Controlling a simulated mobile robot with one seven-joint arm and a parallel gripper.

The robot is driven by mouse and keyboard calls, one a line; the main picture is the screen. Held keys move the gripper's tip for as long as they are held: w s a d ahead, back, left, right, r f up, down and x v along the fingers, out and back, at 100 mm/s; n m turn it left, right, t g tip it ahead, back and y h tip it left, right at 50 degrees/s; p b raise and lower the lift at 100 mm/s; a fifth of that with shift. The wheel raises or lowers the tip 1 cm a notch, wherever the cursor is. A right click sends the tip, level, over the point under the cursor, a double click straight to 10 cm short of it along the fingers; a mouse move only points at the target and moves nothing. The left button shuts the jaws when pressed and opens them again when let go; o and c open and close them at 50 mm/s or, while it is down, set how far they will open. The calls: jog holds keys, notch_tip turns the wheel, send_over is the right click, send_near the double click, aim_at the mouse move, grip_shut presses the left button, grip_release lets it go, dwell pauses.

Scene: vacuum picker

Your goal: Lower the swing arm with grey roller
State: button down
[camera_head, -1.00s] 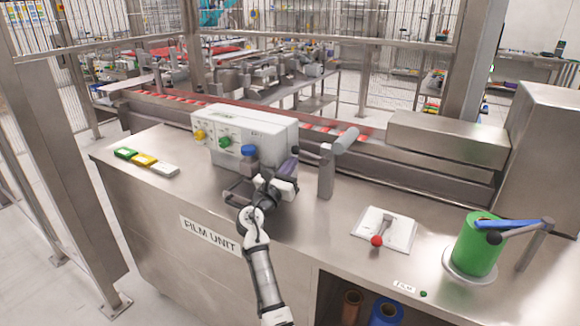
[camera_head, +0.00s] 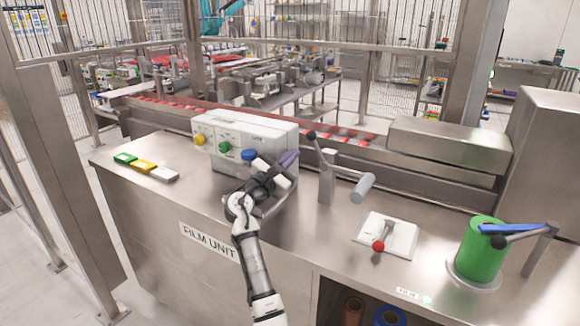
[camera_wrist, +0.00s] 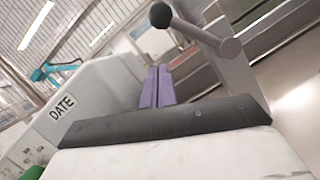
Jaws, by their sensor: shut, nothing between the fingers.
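The swing arm (camera_head: 325,166) sits on a grey post beside the control box. Its black knob (camera_head: 311,136) points up and left, and its grey roller (camera_head: 362,187) hangs low to the right of the post, just above the counter. In the wrist view the black knob (camera_wrist: 160,15) and the arm's bar (camera_wrist: 195,33) show above the fingers; I cannot make out the roller there. My gripper (camera_head: 290,158) has purple fingers, shut and empty, left of the post and apart from the knob. The shut fingers also show in the wrist view (camera_wrist: 157,86).
The white control box (camera_head: 243,140) with coloured knobs stands close behind my gripper. A conveyor (camera_head: 370,160) runs behind. On the right are a white plate with a red-knobbed lever (camera_head: 379,246) and a green roll (camera_head: 481,252) under a blue-armed lever.

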jog(key=shift+s+d+r+m+g+h, duration=0.25)
jog(key=shift+r+m+g, duration=0.35)
jog(key=shift+m, duration=0.65)
jog(key=shift+s+d+r+m+g+h, duration=0.1)
jog(key=shift+d+r+m+g, duration=0.25)
jog(key=shift+r+m, duration=0.65)
jog(key=shift+s+d+r+m+g+h, duration=0.2)
jog(key=shift+d+r+m+g, duration=0.2)
jog(key=shift+m, duration=1.05)
jog(key=shift+s, duration=0.1)
